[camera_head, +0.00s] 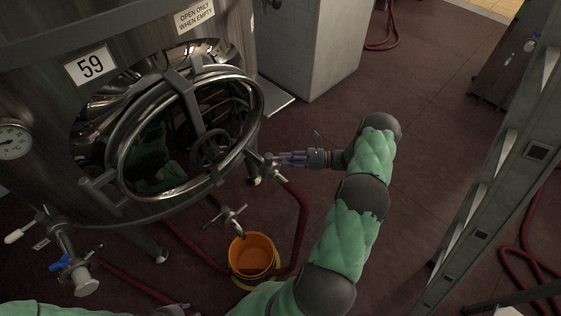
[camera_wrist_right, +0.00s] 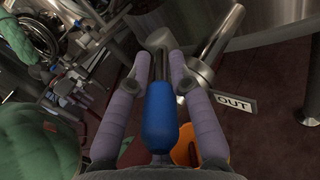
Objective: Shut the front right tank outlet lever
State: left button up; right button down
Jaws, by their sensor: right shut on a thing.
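The outlet lever has a blue grip (camera_wrist_right: 160,118) and a metal stem running to a steel valve on the tank's lower front. My right gripper (camera_head: 290,158) is at this outlet, to the right of the tank's round door. In the right wrist view its two purple-grey padded fingers (camera_wrist_right: 162,70) lie on either side of the lever, shut on it. A white "OUT" tag (camera_wrist_right: 235,104) shows beside the outlet's steel pipe (camera_wrist_right: 216,40). In the head view the fingers mostly hide the lever.
The steel tank (camera_head: 235,35) marked 59 has a round door (camera_head: 255,125) with a handwheel. Another valve with a blue handle (camera_head: 58,264) is at the lower left. An orange bucket (camera_head: 252,240) and red hoses lie below. A ladder (camera_head: 500,170) stands right, with open floor between.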

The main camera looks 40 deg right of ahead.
jog(key=shift+w+d+r+n+y, duration=0.3)
jog(key=shift+d+r+n, duration=0.1)
jog(key=shift+d, duration=0.05)
jog(key=c, duration=1.1)
grip_release()
jog(key=shift+a+f, duration=0.15)
jog(key=shift+f, duration=0.05)
jog(key=shift+s, duration=0.15)
jog(key=shift+s+d, duration=0.2)
jog(key=shift+d, duration=0.05)
jog(key=v, duration=1.1)
jog(key=shift+d+r, duration=0.15)
jog(key=shift+r, duration=0.05)
